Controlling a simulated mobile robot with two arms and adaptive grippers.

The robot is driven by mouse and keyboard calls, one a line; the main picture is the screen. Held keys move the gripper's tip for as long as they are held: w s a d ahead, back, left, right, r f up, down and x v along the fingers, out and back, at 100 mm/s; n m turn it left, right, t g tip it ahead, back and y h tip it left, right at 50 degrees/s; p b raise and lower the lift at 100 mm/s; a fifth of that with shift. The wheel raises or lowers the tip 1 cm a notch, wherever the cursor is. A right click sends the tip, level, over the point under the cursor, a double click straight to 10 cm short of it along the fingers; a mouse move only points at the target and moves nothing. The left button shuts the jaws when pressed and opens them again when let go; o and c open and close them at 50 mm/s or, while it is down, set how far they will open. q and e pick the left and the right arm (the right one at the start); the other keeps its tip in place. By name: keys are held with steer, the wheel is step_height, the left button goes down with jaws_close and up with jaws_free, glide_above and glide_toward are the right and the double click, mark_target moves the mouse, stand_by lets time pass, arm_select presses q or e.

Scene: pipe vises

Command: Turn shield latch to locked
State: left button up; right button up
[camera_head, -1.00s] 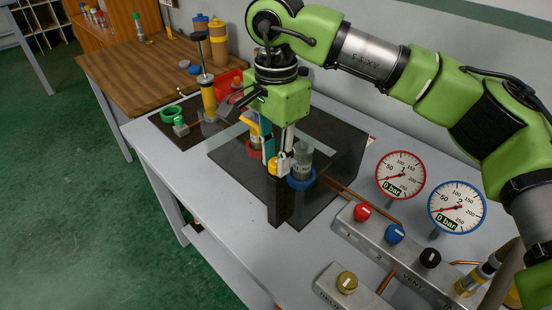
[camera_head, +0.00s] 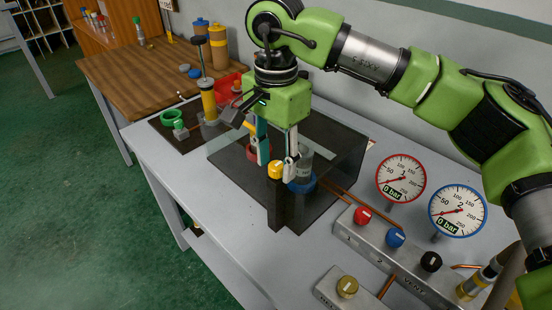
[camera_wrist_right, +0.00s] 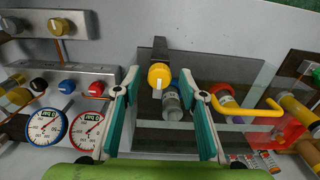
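The shield latch is a yellow round knob (camera_head: 275,170) on top of a dark post (camera_head: 274,208) at the front of the tinted clear shield (camera_head: 342,148). In the right wrist view the knob (camera_wrist_right: 159,74) shows a pale pointer mark, in line with the post. My right gripper (camera_head: 277,166) is open, its two fingers on either side of the knob. In the wrist view the fingertips (camera_wrist_right: 158,82) stand apart from the knob, with gaps on both sides. Whether the latch reads locked cannot be told. My left gripper is not in view.
A blue-ringed clear cylinder (camera_head: 303,180) and a red-ringed one (camera_head: 252,152) stand under the shield. Two gauges (camera_head: 400,178) and a valve block with red, blue and black knobs (camera_head: 396,238) lie to the right. A hand pump (camera_head: 208,100) stands behind left.

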mark_target(276, 165)
step_height(276, 165, up, 12)
stand_by(0.6)
